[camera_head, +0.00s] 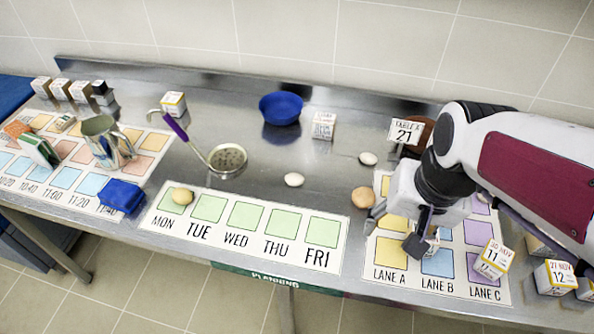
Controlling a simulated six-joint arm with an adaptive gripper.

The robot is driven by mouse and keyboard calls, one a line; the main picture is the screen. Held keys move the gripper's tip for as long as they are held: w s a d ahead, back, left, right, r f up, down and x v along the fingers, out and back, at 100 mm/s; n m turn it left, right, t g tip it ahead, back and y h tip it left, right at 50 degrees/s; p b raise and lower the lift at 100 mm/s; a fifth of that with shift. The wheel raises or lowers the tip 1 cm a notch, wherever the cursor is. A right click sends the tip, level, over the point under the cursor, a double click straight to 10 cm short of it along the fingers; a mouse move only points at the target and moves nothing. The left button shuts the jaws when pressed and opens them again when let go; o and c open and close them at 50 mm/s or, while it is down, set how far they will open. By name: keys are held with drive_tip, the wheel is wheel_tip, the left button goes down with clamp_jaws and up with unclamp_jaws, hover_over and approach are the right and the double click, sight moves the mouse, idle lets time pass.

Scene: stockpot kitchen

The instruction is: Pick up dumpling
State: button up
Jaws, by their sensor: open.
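Several small rounded pieces lie on the steel counter, and I cannot tell for sure which is a dumpling. A pale oval piece (294,179) lies near the middle, and a second pale piece (368,158) lies farther back to its right. A tan round piece (363,197) lies just left of my gripper, and a yellowish one (182,196) sits on the MON square. My gripper (394,231) is open, pointing down over the lane mat. A small box partly shows behind its right finger. I see nothing held between its fingers.
The weekday mat (245,245) is left of the lane mat (440,291). Dated boxes (493,259) stand at right. A metal pitcher (103,140) stands left.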

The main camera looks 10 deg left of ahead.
sight(294, 180)
drive_tip(key=w+a+f+m, duration=0.3)
drive_tip(key=w+a+m, duration=0.1)
drive_tip(key=a, duration=0.1)
drive_tip(key=w+a+f+m+y, duration=0.1)
drive_tip(key=w+a+f+m, duration=0.2)
drive_tip(key=w+a+m, duration=0.1)
drive_tip(key=w+a+f+m+g, duration=0.1)
drive_tip(key=w+a+f+m, duration=0.2)
drive_tip(key=a, duration=0.3)
drive_tip(key=shift+w+a+f+m, duration=0.1)
drive_tip(key=shift+w+f+m, duration=0.2)
drive_tip(key=shift+w+m, duration=0.35)
drive_tip(key=w+a+m, duration=0.1)
drive_tip(key=w+m, duration=0.1)
drive_tip(key=m, duration=0.1)
drive_tip(key=w+a+m+y, duration=0.1)
drive_tip(key=shift+w+a+f+m+t, duration=0.15)
drive_tip(key=shift+a+f+m+t, duration=0.1)
drive_tip(key=shift+a+f+t, duration=0.1)
drive_tip(key=shift+w+a+r+m+t+y, duration=0.15)
drive_tip(key=shift+w+a+r+m, duration=0.3)
drive_tip(key=shift+m, duration=0.8)
drive_tip(key=shift+w+a+r+m+t+y, duration=0.1)
drive_tip(key=shift+w+a+r+m+t, duration=0.1)
drive_tip(key=shift+w+m, duration=0.75)
drive_tip(key=shift+w+a+r+m+t+y, duration=0.15)
drive_tip(key=shift+w+a+r+m, duration=0.15)
drive_tip(key=shift+m, duration=1.2)
drive_tip(key=shift+x, duration=1.3)
drive_tip(key=shift+s+d+f, duration=0.1)
